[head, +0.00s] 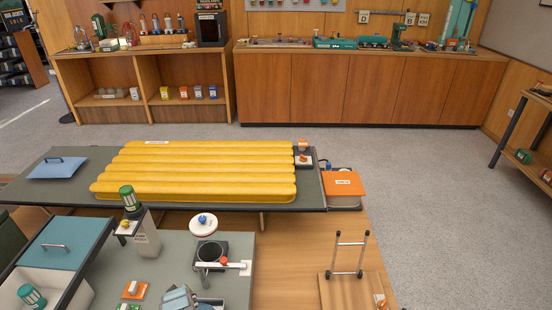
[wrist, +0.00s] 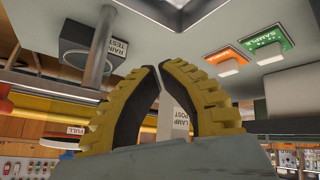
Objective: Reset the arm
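My gripper (wrist: 159,66) shows in the wrist view as two yellow ribbed fingers with black inner faces. The tips look close together, with a gap between the fingers and nothing held in it. Through the gap I see the pale lamp post (wrist: 164,112) with its label, behind the fingers and apart from them as far as I can tell. The wrist view is upside down, with the grey bench top above. In the head view a grey-blue faceted shape shows at the bottom edge; I cannot tell whether it is part of my gripper.
On the near bench stand the lamp post (head: 146,240), a rain test stand (head: 210,252) and an orange card (head: 134,289). A teal-lidded box (head: 62,245) is at left. A yellow ribbed pad (head: 195,170) covers the table behind.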

